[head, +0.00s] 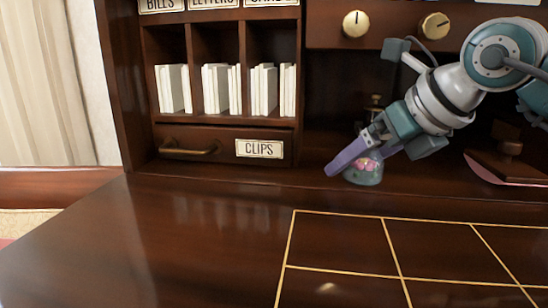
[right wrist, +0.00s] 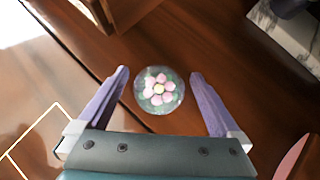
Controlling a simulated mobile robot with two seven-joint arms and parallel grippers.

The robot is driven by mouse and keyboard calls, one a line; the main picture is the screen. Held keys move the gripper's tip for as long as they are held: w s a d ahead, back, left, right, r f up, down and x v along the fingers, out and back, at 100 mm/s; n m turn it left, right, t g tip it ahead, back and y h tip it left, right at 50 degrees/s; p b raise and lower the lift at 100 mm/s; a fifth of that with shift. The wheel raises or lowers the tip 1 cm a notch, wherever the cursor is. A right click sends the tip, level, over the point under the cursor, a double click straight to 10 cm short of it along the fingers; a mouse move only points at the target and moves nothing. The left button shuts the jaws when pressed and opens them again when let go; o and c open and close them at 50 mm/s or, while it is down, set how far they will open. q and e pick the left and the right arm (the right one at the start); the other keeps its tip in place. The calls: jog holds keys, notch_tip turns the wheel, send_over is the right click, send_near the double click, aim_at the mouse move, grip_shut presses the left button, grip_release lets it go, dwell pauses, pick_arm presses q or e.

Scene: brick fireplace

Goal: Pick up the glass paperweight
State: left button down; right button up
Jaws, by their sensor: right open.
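The glass paperweight (head: 366,172) is a clear dome with a pink flower inside. It sits on the dark wooden desk in front of the cabinet's open middle. In the right wrist view the paperweight (right wrist: 159,90) lies between the two purple fingers, near their tips, with a gap on each side. My right gripper (head: 352,162) is open around it, reaching down from the right; it also shows in the right wrist view (right wrist: 160,82). In the head view its fingers partly hide the paperweight. My left gripper is not in view.
A cabinet with envelope slots (head: 226,88) and a drawer labelled CLIPS (head: 222,146) stands behind left. A wooden-handled blotter (head: 508,165) is at the right.

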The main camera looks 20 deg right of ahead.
grip_shut()
dwell(0.8)
